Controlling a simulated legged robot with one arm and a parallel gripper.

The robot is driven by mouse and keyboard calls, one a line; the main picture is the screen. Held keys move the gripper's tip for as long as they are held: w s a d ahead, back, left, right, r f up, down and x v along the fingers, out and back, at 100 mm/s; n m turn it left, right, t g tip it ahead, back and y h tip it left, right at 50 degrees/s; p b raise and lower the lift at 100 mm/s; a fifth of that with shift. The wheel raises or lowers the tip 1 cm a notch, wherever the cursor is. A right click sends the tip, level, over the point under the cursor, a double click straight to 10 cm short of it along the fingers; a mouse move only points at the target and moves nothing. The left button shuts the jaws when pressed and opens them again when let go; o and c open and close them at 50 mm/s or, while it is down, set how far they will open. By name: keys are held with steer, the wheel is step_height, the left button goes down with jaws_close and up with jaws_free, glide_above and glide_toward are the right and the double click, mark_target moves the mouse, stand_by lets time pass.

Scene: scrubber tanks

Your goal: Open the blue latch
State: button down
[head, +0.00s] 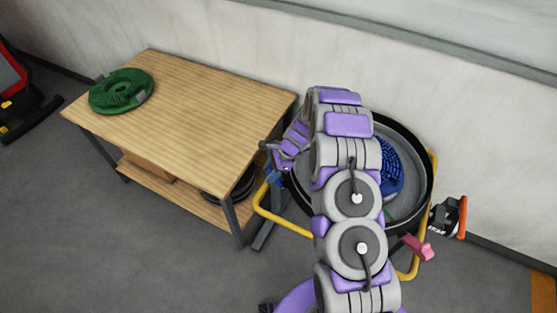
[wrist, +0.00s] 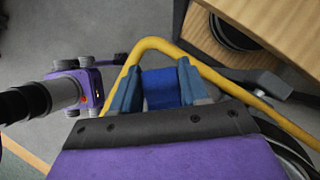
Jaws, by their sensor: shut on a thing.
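The blue latch (wrist: 160,88) is between the two fingers of my gripper (wrist: 158,84) in the wrist view, beside a yellow tube. My gripper is shut on it. The latch's lower part is hidden behind the dark edge of my gripper. In the head view, my arm reaches to the left side of the round black tank (head: 428,190), and a small blue patch shows there below my wrist. I cannot tell from this view how far the latch is turned.
A yellow tube frame (head: 280,224) surrounds the tank. A blue brush-like part (head: 391,170) lies inside it, and a pink latch (head: 418,247) is at its right. A wooden table (head: 190,110) with a green disc (head: 121,91) stands close on the left. A wall is behind.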

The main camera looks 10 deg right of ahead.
steer(key=a+f+h+p, duration=0.3)
steer(key=a+f+p, duration=0.1)
steer(key=a, duration=0.1)
steer(key=shift+s+a+f+p, duration=0.15)
steer(key=shift+a+f+p, duration=0.1)
steer(key=shift+f+p, duration=0.15)
stand_by(0.3)
stand_by(0.4)
steer(key=c, duration=1)
jaws_free()
steer(key=shift+s, duration=0.1)
steer(key=o, duration=0.4)
steer(key=shift+f, duration=0.15)
steer(key=shift+c, duration=0.2)
steer(key=shift+a, duration=0.1)
